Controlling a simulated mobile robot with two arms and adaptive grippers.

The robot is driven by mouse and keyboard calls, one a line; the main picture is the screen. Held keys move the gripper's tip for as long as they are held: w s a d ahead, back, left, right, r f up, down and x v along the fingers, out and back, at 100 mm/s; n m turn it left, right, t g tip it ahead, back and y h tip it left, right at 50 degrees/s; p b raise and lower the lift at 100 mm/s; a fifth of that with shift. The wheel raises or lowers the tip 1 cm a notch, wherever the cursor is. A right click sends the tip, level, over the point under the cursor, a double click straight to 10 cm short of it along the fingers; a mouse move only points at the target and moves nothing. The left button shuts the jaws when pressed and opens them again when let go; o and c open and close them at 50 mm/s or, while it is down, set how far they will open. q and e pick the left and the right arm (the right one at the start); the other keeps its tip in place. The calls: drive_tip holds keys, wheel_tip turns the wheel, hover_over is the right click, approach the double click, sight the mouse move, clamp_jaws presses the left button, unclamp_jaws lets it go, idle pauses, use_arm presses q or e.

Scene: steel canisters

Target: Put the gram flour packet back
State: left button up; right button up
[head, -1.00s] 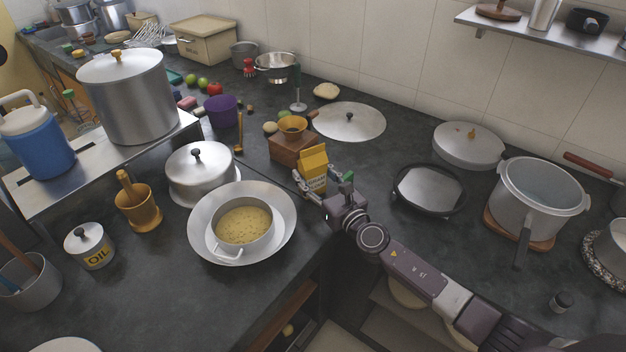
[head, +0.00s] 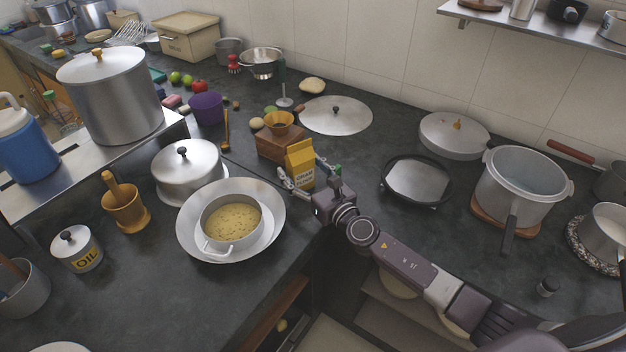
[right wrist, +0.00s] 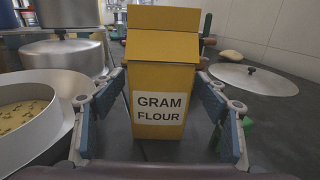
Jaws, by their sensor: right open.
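The gram flour packet (head: 301,165) is a yellow box with a white label and an open top flap, standing upright on the dark counter. It fills the middle of the right wrist view (right wrist: 162,85), its label facing me. My right gripper (head: 309,182) is open, with one finger on each side of the packet. In the right wrist view the fingers (right wrist: 163,125) show gaps to the box, so they look apart from it. My left gripper is not in view.
A wooden box with an orange bowl (head: 278,130) stands just behind the packet. A wide dish with a pot of yellow food (head: 230,220) is to the left. A black pan (head: 416,181) and a large pot (head: 521,188) are to the right. The counter's front edge is close.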

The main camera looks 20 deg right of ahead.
drive_tip(key=v, duration=1)
drive_tip(key=shift+s+d+f+b, duration=0.15)
drive_tip(key=shift+s+b, duration=0.1)
drive_tip(key=shift+b, duration=0.05)
drive_tip(key=shift+s+d, duration=0.1)
drive_tip(key=shift+s, duration=0.55)
